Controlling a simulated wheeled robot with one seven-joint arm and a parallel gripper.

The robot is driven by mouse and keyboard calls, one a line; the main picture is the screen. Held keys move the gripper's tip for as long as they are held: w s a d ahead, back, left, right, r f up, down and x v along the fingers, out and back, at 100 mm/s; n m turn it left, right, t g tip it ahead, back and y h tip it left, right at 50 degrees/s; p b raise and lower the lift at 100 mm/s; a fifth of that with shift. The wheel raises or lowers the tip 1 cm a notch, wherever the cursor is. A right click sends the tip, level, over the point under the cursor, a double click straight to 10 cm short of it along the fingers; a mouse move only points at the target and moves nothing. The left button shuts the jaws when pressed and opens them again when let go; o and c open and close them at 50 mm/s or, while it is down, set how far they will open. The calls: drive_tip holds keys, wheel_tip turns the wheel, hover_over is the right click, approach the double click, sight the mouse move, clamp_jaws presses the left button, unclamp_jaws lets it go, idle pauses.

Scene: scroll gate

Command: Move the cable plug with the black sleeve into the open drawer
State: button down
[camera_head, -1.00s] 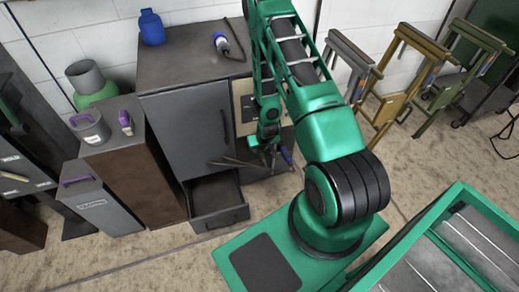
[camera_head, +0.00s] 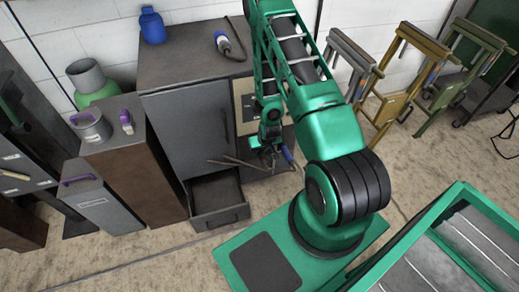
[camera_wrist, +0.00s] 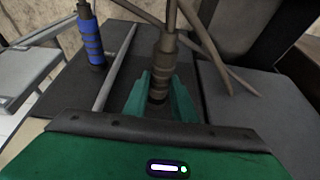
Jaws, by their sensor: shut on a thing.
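My gripper (camera_head: 270,153) is in front of the cabinet's right part, to the right of and above the open drawer. In the wrist view, its green fingers (camera_wrist: 160,98) are shut on a dark, ribbed cable plug (camera_wrist: 162,72), which appears to be the one with the black sleeve. Thick brownish cable runs from its upper end. The plug's tip is hidden between the fingers. The open drawer (camera_head: 222,218) sticks out low at the cabinet's front and looks empty. A blue-sleeved plug (camera_wrist: 92,40) stands left of the held plug; it also shows in the head view (camera_head: 287,155).
The grey cabinet (camera_head: 185,115) has a closed door above the drawer. Another plug (camera_head: 222,42) and a blue bottle (camera_head: 152,27) are on its top. A brown case (camera_head: 140,175) stands close left of the drawer. Sawhorses (camera_head: 400,75) stand at the right.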

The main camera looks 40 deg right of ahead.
sight(263, 156)
drive_tip(key=shift+s+a, duration=0.1)
drive_tip(key=shift+s, duration=0.25)
drive_tip(key=shift+s, duration=0.15)
drive_tip(key=shift+s+a, duration=0.2)
drive_tip(key=shift+s, duration=0.25)
drive_tip(key=shift+s, duration=0.25)
drive_tip(key=shift+s+a, duration=0.2)
drive_tip(key=shift+s, duration=0.25)
drive_tip(key=shift+s, duration=0.1)
